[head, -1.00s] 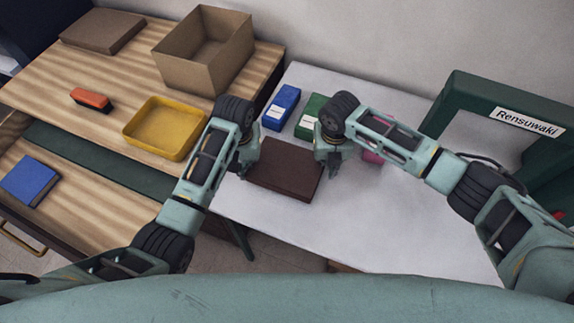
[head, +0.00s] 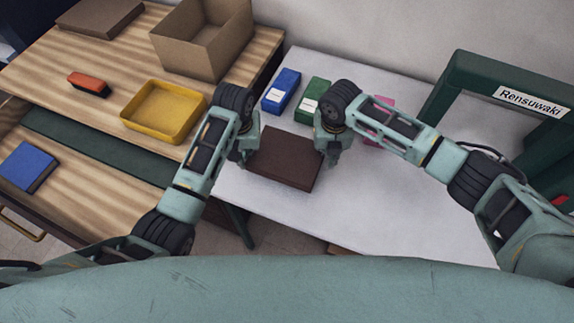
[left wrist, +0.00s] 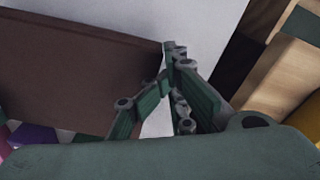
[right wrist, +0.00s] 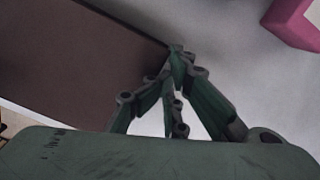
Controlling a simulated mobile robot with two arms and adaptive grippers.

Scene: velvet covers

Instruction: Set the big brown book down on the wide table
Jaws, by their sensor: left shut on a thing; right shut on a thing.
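The big brown book (head: 284,160) is level between my two grippers, over the pale table (head: 400,215); I cannot tell whether it touches the top. My left gripper (head: 243,160) is shut on its left edge, and my right gripper (head: 328,163) is shut on its right edge. In the left wrist view the book (left wrist: 80,70) runs up to the closed fingers (left wrist: 172,55). In the right wrist view the book (right wrist: 80,60) also meets the closed fingers (right wrist: 178,55). The undersides of the book are hidden.
Blue (head: 281,92) and green (head: 311,101) boxes stand behind the book. A pink thing (head: 380,122) is partly hidden by my right arm. A green frame labelled Rensuwaki (head: 480,75) stands right. The wooden table (head: 110,85) holds a carton, yellow tray and brush. The pale table's front right is clear.

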